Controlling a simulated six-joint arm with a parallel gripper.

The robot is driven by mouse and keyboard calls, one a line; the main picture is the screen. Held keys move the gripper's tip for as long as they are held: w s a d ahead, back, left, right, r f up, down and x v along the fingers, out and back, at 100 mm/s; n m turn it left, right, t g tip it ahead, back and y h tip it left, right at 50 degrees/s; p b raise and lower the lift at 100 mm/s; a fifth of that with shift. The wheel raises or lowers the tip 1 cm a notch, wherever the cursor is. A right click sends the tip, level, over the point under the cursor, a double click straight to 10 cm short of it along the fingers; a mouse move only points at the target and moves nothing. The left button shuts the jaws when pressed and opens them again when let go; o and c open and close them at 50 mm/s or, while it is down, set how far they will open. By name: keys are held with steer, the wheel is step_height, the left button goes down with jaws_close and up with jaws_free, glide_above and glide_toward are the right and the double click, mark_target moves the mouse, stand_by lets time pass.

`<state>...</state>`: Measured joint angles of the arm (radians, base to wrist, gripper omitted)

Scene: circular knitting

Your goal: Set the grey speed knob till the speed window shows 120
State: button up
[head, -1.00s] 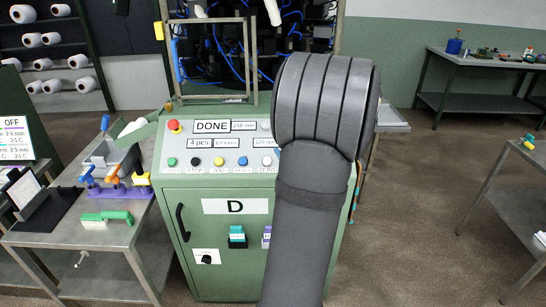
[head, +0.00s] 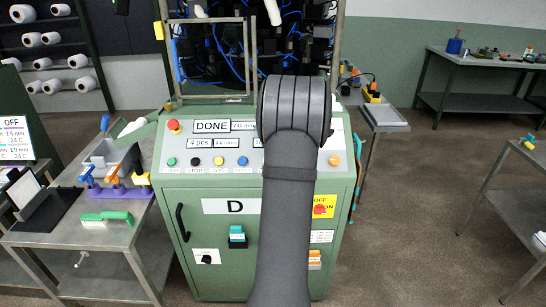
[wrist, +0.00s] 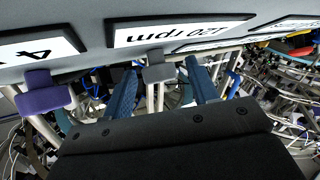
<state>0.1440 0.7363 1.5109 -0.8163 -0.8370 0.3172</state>
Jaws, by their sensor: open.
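The grey speed knob (wrist: 158,68) shows in the wrist view, between the two blue fingers of my gripper (wrist: 161,70). The fingers are open, one on each side of the knob, with a small gap showing on both sides. The speed window (wrist: 180,33) is just above the knob in the wrist view and reads "120 rpm" upside down. In the head view my arm covers the knob, most of the speed window and my fingers.
A purple knob (wrist: 45,95) stands left of my fingers in the wrist view, by a window showing "4" (wrist: 38,48). A side table (head: 105,240) holds a green-handled brush (head: 107,217).

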steer(key=shift+s+m+t+h, duration=0.25)
steer(key=shift+m+t+h, duration=0.15)
steer(key=shift+m+h, duration=0.35)
steer(key=v, duration=1.6)
steer(key=shift+s+a+f+m+t+h, duration=0.15)
steer(key=shift+s+a+m+h, duration=0.25)
steer(key=shift+a+m+h, duration=0.3)
steer(key=shift+s+a+r+m+t+h, duration=0.1)
steer(key=shift+s+a+m+h, duration=0.45)
steer(key=shift+m, duration=0.25)
steer(key=shift+s+a+f+m+t+h, duration=0.15)
steer(key=shift+s+a+m+h, duration=0.15)
steer(key=shift+a+m+h, duration=0.35)
steer(key=shift+d+h, duration=0.1)
steer(key=shift+h, duration=0.15)
steer(key=w, duration=0.5)
steer(key=w+a, duration=0.1)
steer(key=w, duration=0.5)
steer(key=w+a, duration=0.1)
steer(key=w, duration=0.5)
steer(key=shift+w+r, duration=0.15)
steer(key=shift+r, duration=0.1)
